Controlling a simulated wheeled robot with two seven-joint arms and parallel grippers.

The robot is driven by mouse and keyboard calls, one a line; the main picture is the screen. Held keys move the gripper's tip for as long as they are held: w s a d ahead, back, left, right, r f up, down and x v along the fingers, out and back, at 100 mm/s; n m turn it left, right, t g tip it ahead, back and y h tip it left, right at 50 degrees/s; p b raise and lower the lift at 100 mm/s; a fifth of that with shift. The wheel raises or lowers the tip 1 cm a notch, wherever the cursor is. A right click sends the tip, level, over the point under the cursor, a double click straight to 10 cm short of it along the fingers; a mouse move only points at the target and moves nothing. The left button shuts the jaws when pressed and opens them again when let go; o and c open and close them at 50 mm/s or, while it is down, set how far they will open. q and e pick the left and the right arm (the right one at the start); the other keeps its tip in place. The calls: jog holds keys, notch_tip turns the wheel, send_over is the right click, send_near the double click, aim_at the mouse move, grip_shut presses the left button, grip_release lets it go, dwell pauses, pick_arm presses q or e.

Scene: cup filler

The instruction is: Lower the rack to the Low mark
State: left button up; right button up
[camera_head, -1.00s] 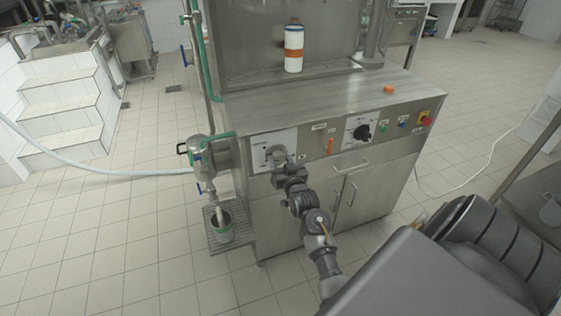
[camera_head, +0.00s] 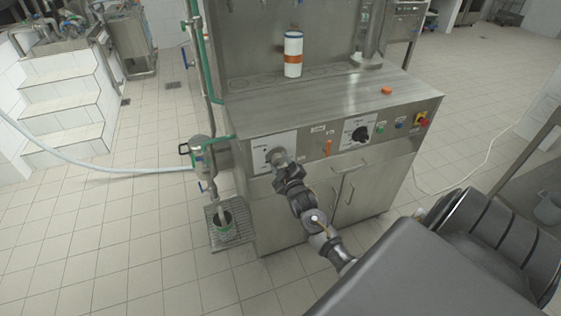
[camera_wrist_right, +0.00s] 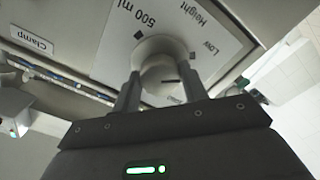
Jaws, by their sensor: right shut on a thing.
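The height knob (camera_wrist_right: 157,66) is round and grey, on a white plate (camera_wrist_right: 112,45) on the machine's front panel. The plate reads "Height", "Low" and "500 ml", with small dark diamond marks. My right gripper (camera_wrist_right: 160,86) is shut on the knob, one finger on each side. A short dark line shows on the knob, pointing roughly right in the wrist view. In the head view my right gripper (camera_head: 281,163) covers most of the knob. Small hanging parts (camera_head: 259,4) show at the head view's top edge; the rest of the rack is out of view. My left gripper is not in view.
A white bottle with an orange band (camera_head: 293,58) stands on the machine's back ledge. An orange piece (camera_head: 386,90) lies on the steel top (camera_head: 320,95). A black knob (camera_head: 360,133) and buttons sit to the right on the panel. Pipework stands at the left.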

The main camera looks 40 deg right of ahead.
jog(key=shift+n+p, duration=0.65)
jog(key=shift+n, duration=1.25)
jog(key=o, duration=0.9)
jog(key=shift+o, duration=0.2)
jog(key=b+v, duration=0.1)
jog(key=v, duration=0.9)
jog(key=shift+s+a, duration=0.2)
jog(key=shift+s, duration=0.15)
